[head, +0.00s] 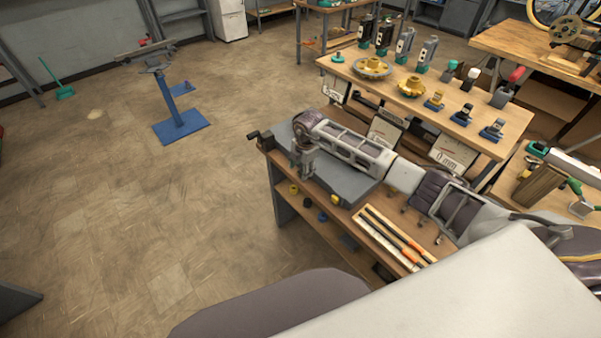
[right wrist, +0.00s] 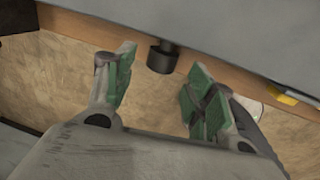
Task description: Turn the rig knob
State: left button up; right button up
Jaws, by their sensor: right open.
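The rig knob (right wrist: 162,56) is a small black cylinder standing out from the edge of a grey plate (right wrist: 215,25) in the right wrist view. I cannot make it out in the head view, where my right gripper is in front of that edge. My right gripper (right wrist: 158,88) is open, with green-padded fingers spread to either side of the knob's line. The knob lies just beyond the fingertips, in line with the gap. In the head view my right gripper (head: 303,172) points down at the front edge of the grey plate (head: 348,180). My left gripper is out of view.
A black bracket-like part (head: 262,141) projects from the bench's left corner. A tray of orange-and-black tools (head: 394,238) lies on the bench to the right. A wooden table (head: 440,113) with gears and several fixtures stands behind. The floor at left is mostly clear.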

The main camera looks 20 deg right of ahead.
aim_at(301, 172)
jog(key=shift+w+a+f, duration=0.1)
jog(key=shift+w+f, duration=0.1)
jog(key=shift+f, duration=1.6)
jog(key=c, duration=1)
jog(key=shift+c, duration=0.2)
jog(key=shift+s+f+t+y, duration=0.15)
jog(key=shift+t+y, duration=0.25)
jog(key=shift+t, duration=0.8)
jog(key=o, duration=1)
